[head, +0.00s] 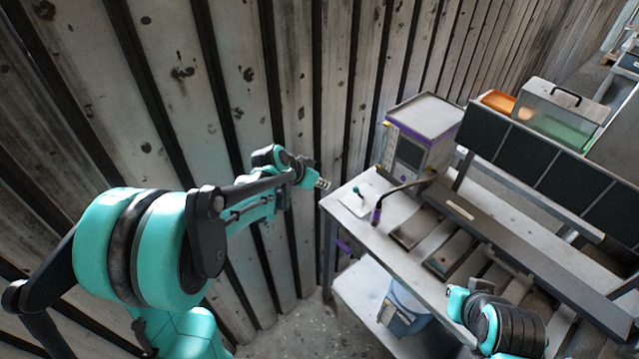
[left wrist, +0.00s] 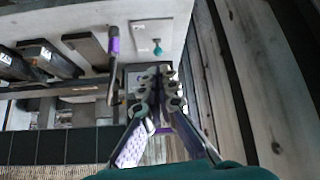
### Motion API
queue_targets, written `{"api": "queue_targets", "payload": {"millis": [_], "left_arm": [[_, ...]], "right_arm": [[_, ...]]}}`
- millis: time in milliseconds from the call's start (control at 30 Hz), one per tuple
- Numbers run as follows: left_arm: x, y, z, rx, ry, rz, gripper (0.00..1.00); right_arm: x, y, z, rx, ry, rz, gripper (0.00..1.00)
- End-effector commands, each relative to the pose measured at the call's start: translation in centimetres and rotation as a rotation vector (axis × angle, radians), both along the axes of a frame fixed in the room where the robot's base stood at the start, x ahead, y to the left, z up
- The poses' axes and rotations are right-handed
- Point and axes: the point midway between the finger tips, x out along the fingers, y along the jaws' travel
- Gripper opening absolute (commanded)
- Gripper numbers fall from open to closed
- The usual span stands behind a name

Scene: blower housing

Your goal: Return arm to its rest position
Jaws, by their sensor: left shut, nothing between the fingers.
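My left arm comes in from the left in the head view, and its left gripper (head: 322,184) hangs in the air off the left end of the workbench (head: 350,222), in front of the plank wall. In the left wrist view the left gripper's fingers (left wrist: 160,76) are together with nothing between them. Part of my right arm (head: 500,325) shows at the lower right of the head view, over the bench's near side. Its gripper cannot be made out.
A box-shaped device (head: 423,128) with a screen stands at the bench's back left corner. A purple-ended tool (head: 376,215) and a small teal-topped item (head: 357,191) are near the left edge. Metal trays and dark panels fill the bench. A blue bin (head: 405,305) sits below.

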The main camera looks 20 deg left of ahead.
Motion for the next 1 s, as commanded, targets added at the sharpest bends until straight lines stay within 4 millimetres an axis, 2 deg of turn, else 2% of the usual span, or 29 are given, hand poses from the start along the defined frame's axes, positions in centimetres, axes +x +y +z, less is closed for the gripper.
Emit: {"api": "queue_targets", "payload": {"millis": [700,767,867,1000], "left_arm": [[-0.5,-0.2,0.5,0.001,0.002,0.004,0.00],[-1.3,-0.4,0.6,0.005,0.009,0.014,0.00],[-3.8,-0.8,0.8,0.012,0.027,0.053,0.00],[-9.2,-1.1,0.7,0.029,0.057,0.138,0.00]], "right_arm": [[0.0,0.0,0.0,0.000,0.000,0.000,0.00],[0.0,0.0,-0.4,0.000,0.000,0.000,0.00],[0.0,0.0,-1.6,0.000,0.000,0.000,0.00],[0.0,0.0,-4.0,0.000,0.000,0.000,0.00]]}}
